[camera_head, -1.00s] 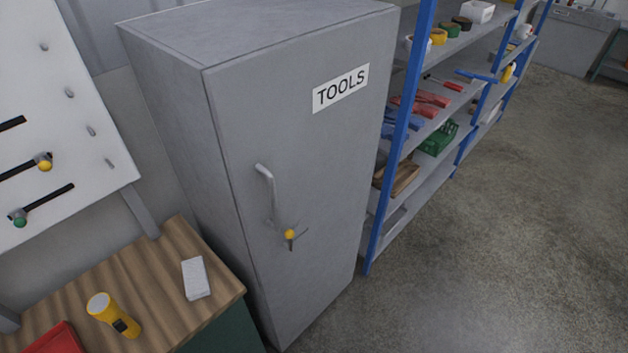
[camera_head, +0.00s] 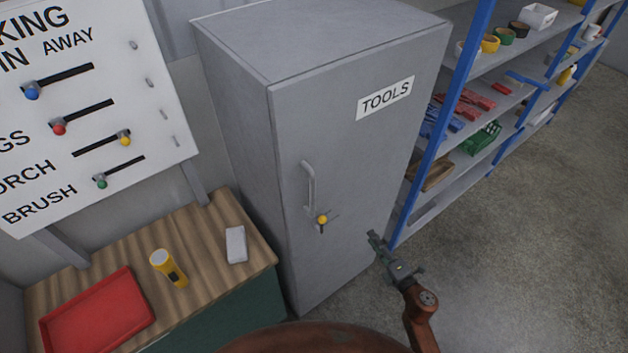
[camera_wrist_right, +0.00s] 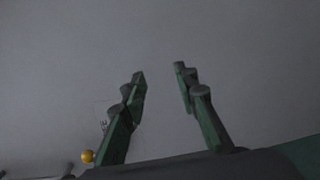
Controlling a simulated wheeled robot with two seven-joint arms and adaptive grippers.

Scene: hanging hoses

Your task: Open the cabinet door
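The grey cabinet (camera_head: 262,110) stands upright with its door (camera_head: 350,150) shut; the door bears a TOOLS label (camera_head: 386,98). A vertical bar handle (camera_head: 309,186) is on the door's left side. Just below it is a yellow knob or key tag (camera_head: 322,220). My right gripper (camera_head: 373,236) is in front of the door's lower right, to the right of the handle. In the right wrist view my right gripper (camera_wrist_right: 160,72) has its fingers apart with nothing between them, facing grey surface. The yellow knob (camera_wrist_right: 87,156) shows there at lower left. My left gripper is out of view.
A wooden-topped bench (camera_head: 205,260) at left holds a red tray (camera_head: 97,308), a yellow torch (camera_head: 168,268) and a white block (camera_head: 236,245). A white slider board (camera_head: 75,110) stands behind it. Blue-framed shelves (camera_head: 440,135) stand right of the cabinet. Floor (camera_head: 520,240) at right is clear.

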